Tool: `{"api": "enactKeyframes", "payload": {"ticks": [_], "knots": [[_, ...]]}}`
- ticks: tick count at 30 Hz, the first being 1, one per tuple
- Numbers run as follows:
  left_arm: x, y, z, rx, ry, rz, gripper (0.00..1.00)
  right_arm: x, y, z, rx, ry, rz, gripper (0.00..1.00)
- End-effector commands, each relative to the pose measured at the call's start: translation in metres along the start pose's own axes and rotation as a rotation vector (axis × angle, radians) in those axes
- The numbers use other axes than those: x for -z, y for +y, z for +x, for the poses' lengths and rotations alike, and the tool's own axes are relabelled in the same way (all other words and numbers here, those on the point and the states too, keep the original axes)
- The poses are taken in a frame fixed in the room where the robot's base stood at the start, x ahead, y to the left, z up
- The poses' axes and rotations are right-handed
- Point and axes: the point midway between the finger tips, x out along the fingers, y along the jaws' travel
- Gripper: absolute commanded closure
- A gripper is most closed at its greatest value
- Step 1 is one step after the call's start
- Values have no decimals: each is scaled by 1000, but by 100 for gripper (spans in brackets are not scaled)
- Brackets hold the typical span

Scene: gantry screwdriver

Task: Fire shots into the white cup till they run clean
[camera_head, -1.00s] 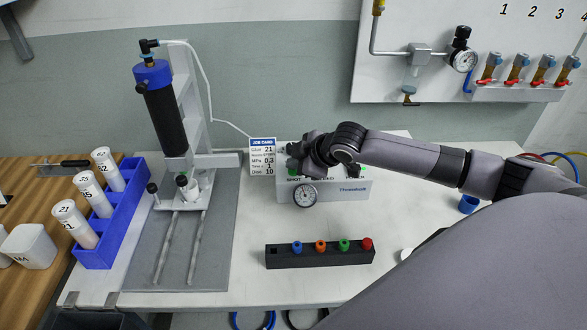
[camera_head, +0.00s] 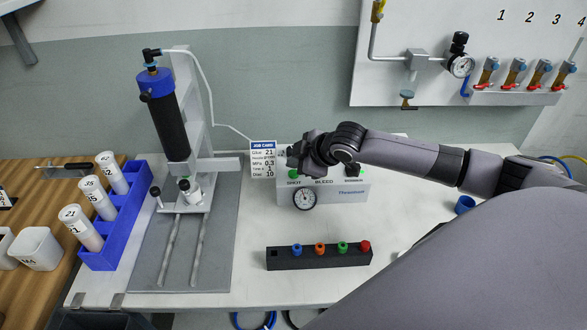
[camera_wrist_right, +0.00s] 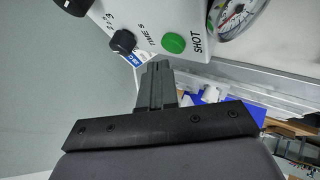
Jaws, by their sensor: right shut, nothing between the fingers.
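A small white cup-like piece (camera_head: 191,190) stands on the gantry carriage below the black syringe barrel (camera_head: 171,128) with its blue cap. I cannot see what is inside it. The grey control box (camera_head: 335,192) has a green SHOT button (camera_head: 294,174), which also shows in the wrist view (camera_wrist_right: 173,42). My right gripper (camera_head: 293,162) is shut and empty, just above and behind that button. In the wrist view its closed fingers (camera_wrist_right: 157,68) end close to the button, seemingly apart from it. My left gripper is not in view.
A job card (camera_head: 263,158) stands left of the box. A black rack (camera_head: 319,259) with coloured tips lies in front. A blue rack (camera_head: 98,258) of cartridges and a white tub (camera_head: 37,249) are at the left. The table between box and black rack is clear.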

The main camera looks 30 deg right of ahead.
Motion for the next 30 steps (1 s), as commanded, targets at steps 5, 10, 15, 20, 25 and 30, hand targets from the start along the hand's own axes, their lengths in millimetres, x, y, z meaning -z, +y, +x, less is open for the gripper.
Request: {"api": "enactKeyframes", "payload": {"ticks": [5, 10, 15, 20, 25, 30], "knots": [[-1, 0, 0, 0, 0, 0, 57, 0, 0, 1, 0, 0, 0, 100], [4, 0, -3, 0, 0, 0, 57, 3, 2, -3, 0, 1, 0, 100], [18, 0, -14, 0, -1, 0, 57, 11, 10, -14, 0, 1, 0, 100], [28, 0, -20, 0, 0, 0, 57, 17, 17, -23, -1, 1, -1, 100], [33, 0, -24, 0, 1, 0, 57, 24, 24, -33, -1, 1, -1, 100], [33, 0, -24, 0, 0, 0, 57, 25, 25, -35, 0, 1, -1, 100]]}}
